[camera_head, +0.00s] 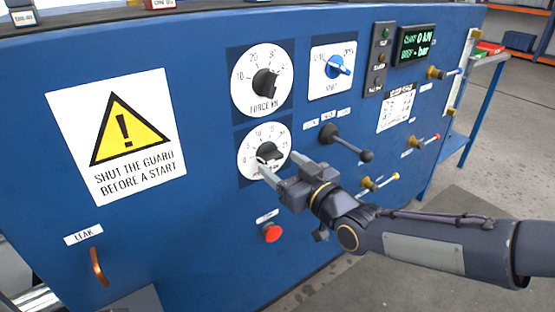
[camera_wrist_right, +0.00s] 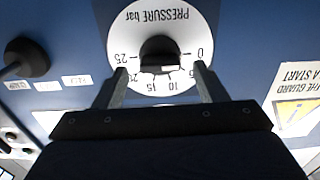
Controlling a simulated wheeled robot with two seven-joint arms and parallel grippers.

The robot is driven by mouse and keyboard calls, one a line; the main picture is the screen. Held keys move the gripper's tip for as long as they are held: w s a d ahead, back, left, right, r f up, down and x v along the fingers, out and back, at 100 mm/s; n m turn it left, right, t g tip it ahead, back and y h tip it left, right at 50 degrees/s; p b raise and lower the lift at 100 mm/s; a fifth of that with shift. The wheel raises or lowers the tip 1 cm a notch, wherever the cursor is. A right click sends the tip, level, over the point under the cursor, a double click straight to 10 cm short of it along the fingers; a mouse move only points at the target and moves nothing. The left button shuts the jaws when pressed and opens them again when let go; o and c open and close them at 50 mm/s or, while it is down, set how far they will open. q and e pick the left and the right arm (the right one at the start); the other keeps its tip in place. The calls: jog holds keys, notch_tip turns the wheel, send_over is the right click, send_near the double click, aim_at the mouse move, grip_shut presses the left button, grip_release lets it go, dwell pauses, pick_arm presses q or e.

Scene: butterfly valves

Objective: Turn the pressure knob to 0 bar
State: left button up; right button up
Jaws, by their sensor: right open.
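The pressure knob (camera_head: 267,151) is black, on a white round dial (camera_head: 246,161) in the lower row of the blue panel. In the right wrist view the dial is upside down, and the black knob (camera_wrist_right: 158,52) sits between 0 on the right and 25 on the left. A pale mark shows on the knob's lower edge; I cannot tell its exact reading. My right gripper (camera_head: 279,163) is open in front of the dial. Its fingertips (camera_wrist_right: 160,72) stand apart, one on each side of the knob, with visible gaps. My left gripper is not in view.
The force knob (camera_head: 265,83) is just above. A black lever (camera_head: 345,142) sticks out to the right, and a red button (camera_head: 271,232) is below. A blue selector (camera_head: 338,66), a lit display (camera_head: 416,44) and several small brass valves are further right.

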jog(key=v, duration=0.5)
jog(key=shift+s+p, duration=0.1)
jog(key=shift+p, duration=0.3)
jog(key=shift+d, duration=0.1)
jog(key=s+d+f+m+g+h, duration=0.25)
jog(key=s+d+f+h, duration=0.2)
jog(key=d, duration=0.25)
jog(key=s+d+f+m+g+h, duration=0.25)
jog(key=s+d+m, duration=0.2)
jog(key=d, duration=0.35)
jog(key=s+d+f+m+g, duration=0.1)
jog(key=s+f+g, duration=0.15)
jog(key=s, duration=0.45)
jog(key=s+f+m+g, duration=0.1)
jog(key=s+f, duration=0.2)
jog(key=s, duration=0.5)
notch_tip(320, 180, up, 33)
jog(key=p, duration=3.3)
jog(key=shift+f+g, duration=0.15)
jog(key=shift+g, duration=0.1)
